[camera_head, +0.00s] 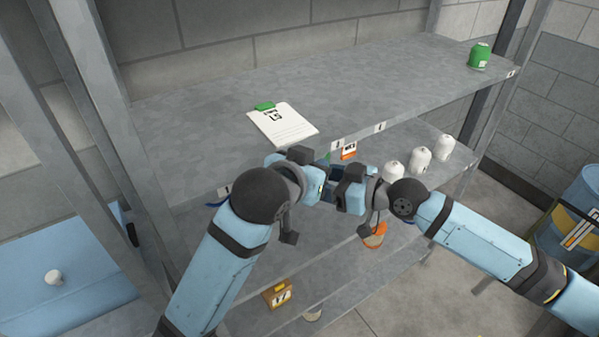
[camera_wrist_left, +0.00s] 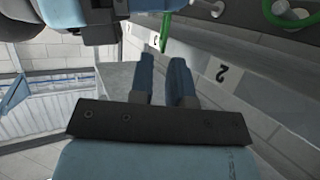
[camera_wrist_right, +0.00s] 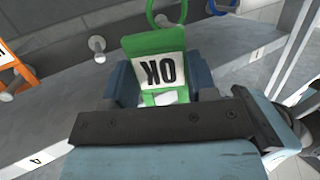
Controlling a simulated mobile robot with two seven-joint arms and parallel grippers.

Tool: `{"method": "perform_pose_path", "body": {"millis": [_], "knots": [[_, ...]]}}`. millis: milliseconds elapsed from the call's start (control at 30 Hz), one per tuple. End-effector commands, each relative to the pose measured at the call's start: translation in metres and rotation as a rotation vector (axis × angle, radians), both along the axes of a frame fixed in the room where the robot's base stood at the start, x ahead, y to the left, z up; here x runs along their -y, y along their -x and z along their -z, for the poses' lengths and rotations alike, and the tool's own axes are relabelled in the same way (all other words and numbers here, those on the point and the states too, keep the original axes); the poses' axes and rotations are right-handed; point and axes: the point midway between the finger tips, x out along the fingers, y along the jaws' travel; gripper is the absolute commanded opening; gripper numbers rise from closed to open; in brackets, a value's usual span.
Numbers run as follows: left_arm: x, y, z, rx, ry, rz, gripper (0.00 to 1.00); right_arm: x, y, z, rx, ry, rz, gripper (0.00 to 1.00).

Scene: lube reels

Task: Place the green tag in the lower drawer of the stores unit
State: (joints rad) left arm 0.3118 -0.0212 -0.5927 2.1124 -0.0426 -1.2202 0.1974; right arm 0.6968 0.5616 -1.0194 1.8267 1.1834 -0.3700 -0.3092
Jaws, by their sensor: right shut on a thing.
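The green tag (camera_wrist_right: 160,55) with "OK" on a white label fills the space between the fingers of my right gripper (camera_wrist_right: 161,85) in the right wrist view. My right gripper is shut on it, and a green loop (camera_wrist_right: 152,20) rises from its top. I cannot tell if the loop is on a peg. In the head view my right gripper (camera_head: 342,190) is in front of the rack, close to my left gripper (camera_head: 318,190). In the left wrist view my left gripper (camera_wrist_left: 162,75) has a gap between its fingers and appears empty. No drawer of the stores unit is recognisable.
White items (camera_head: 419,160) are on the shelf below. A labelled box (camera_head: 277,293) sits lower. A blue drum (camera_head: 570,215) is at right.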

Motion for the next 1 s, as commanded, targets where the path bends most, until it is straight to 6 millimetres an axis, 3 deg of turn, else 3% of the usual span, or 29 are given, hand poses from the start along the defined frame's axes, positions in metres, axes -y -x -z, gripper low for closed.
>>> {"method": "perform_pose_path", "body": {"millis": [233,600,633,700,833,867,967,1000], "knots": [[0.012,-0.025,0.011,0.0,0.0,0.0,0.17,0.0,0.0,0.0,0.0,0.0,0.0,0.3],[0.015,-0.03,0.014,0.002,0.001,0.0,0.17,0.0,0.0,0.0,0.0,0.0,0.0,0.3],[0.015,-0.03,0.014,0.002,0.001,0.0,0.15,0.0,0.0,0.0,0.0,0.0,0.0,0.3],[0.015,-0.03,0.014,0.001,0.0,0.0,0.0,0.0,0.0,0.0,0.0,0.0,0.0,0.3],[0.015,-0.029,0.014,0.001,0.001,0.001,0.0,0.0,0.0,0.0,0.0,0.0,0.0,0.3],[0.015,-0.029,0.014,0.001,0.001,0.001,0.0,0.0,0.0,0.0,0.0,0.0,0.0,0.57],[0.015,-0.029,0.014,0.001,0.001,0.001,0.0,0.0,0.0,0.0,0.0,0.0,0.0,0.8],[0.015,-0.029,0.014,0.001,0.001,0.001,0.0,0.0,0.0,0.0,0.0,0.0,0.0,0.82]]}}
